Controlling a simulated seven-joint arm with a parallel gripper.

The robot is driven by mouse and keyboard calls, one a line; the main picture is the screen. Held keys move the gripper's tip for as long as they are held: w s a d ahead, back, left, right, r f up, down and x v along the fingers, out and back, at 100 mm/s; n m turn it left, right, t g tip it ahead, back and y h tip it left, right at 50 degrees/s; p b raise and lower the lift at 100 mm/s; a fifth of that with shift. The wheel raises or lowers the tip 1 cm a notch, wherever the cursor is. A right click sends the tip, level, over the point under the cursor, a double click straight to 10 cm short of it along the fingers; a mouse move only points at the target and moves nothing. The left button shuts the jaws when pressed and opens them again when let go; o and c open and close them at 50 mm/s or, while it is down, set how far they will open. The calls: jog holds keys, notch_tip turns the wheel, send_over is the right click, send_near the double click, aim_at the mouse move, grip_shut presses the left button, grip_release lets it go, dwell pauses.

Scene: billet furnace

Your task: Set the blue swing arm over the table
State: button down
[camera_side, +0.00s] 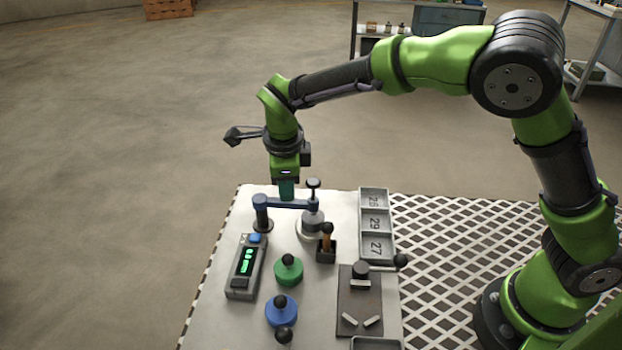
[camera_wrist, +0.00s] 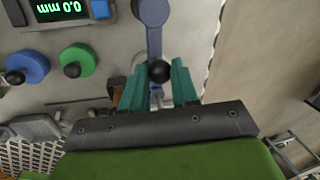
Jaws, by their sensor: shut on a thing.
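The blue swing arm (camera_side: 296,203) runs right from its dark blue post (camera_side: 262,212) near the worktop's far left corner. My gripper (camera_side: 287,193) points down on the middle of the arm, teal fingers shut. In the wrist view the swing arm (camera_wrist: 154,40) passes between the fingers of my gripper (camera_wrist: 160,76), with a black ball knob (camera_wrist: 159,71) between their tips. The exact contact is partly hidden.
On the white worktop (camera_side: 215,310) are a green-display box (camera_side: 246,262), a green knobbed disc (camera_side: 288,272), a blue one (camera_side: 281,312), a small dark block with a wooden handle (camera_side: 326,250) and a numbered tray (camera_side: 390,225). A dark plate with a lever (camera_side: 359,305) stands front right.

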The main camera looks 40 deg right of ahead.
jog(key=c, duration=0.9)
grip_release()
jog(key=shift+o, duration=0.2)
jog(key=shift+r, duration=0.1)
notch_tip(320, 180, up, 16)
jog(key=s+a, duration=0.2)
jog(key=shift+s+r, duration=0.25)
jog(key=shift+s, duration=0.1)
